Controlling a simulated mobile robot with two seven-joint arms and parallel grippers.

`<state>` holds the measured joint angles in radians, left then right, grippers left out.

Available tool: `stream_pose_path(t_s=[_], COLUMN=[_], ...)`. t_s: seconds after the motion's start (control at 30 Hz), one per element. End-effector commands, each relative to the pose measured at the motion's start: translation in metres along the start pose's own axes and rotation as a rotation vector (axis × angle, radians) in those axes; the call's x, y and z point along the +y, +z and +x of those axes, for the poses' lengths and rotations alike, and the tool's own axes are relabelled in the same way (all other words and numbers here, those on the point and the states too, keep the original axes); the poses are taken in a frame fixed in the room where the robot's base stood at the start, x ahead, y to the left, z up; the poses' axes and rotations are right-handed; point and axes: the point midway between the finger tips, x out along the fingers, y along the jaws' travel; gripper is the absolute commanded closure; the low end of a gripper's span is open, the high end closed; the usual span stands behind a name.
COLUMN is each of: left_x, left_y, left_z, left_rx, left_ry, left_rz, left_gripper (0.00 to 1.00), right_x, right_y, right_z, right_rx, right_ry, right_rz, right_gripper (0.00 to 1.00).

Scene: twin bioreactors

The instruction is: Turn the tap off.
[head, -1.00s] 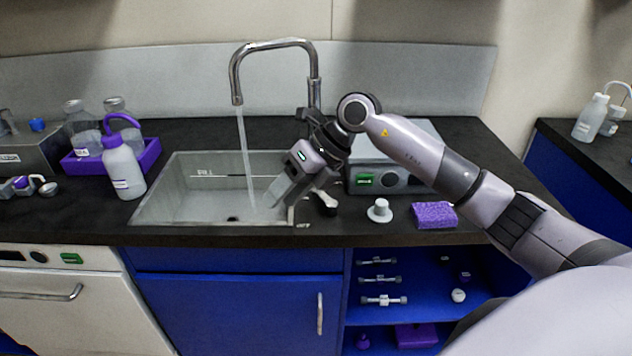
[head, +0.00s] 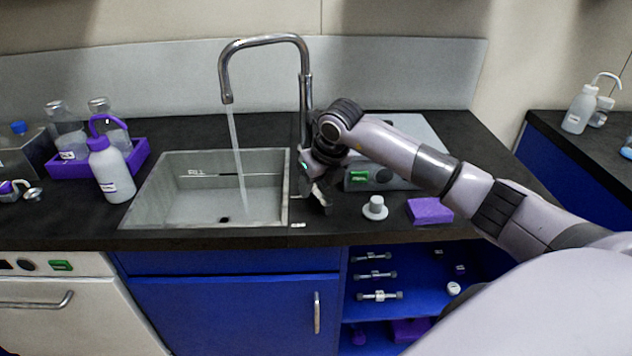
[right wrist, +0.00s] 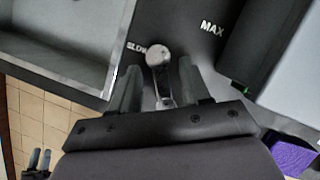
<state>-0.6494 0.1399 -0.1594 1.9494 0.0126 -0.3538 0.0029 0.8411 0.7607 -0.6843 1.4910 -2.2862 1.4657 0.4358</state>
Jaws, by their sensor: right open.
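The tall chrome tap (head: 304,85) stands behind the sink (head: 165,190), and a water stream (head: 237,150) runs from its spout into the basin. My right gripper (head: 322,196) is beside the sink's right edge, below the tap's post. In the right wrist view my right gripper (right wrist: 160,90) is open, its two fingers on either side of the tap's handle. This handle (right wrist: 158,58) has a rounded metal end and a thin lever; I cannot tell whether a finger touches it. A small dark pronged shape low in the right wrist view looks like my left gripper (right wrist: 36,163), too small to judge.
"SLOW" and "MAX" are printed on the counter by the handle. A grey device (head: 400,178) stands right of the gripper, with a white knobbed piece (head: 375,207) and purple sponge (head: 430,211) in front. A wash bottle (head: 111,172) and purple tray (head: 70,168) are left of the sink.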

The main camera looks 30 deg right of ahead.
Motion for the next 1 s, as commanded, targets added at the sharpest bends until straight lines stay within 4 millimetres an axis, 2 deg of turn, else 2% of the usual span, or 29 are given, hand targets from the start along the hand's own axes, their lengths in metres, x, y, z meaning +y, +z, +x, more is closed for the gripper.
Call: stream_pose_path(t_s=[0.27,0.3,0.43,0.77,1.0], left_x=[0.0000,0.0000,0.0000,0.0000,0.0000], left_y=[-0.0001,0.0000,0.0000,0.0009,0.0051], left_z=[-0.0001,-0.0001,-0.0001,0.0005,0.0037], left_rx=[0.000,0.000,0.000,0.000,0.000], left_ry=[0.000,0.000,0.000,0.000,0.000], left_rz=[0.000,0.000,0.000,0.000,0.000], left_gripper=[0.57,0.57,0.57,0.57,0.57], right_x=[-0.0003,-0.0003,-0.0002,0.0005,0.0043], right_y=[-0.0002,-0.0002,-0.0001,0.0000,0.0003], right_z=[0.0038,0.0038,0.0036,0.0034,0.0037], right_rx=[0.000,0.000,0.000,0.000,-0.003], right_ry=[-0.001,-0.001,0.000,0.007,0.046], right_rz=[0.000,0.000,0.000,-0.015,-0.109], right_gripper=[0.53,0.56,0.99,1.00,1.00])
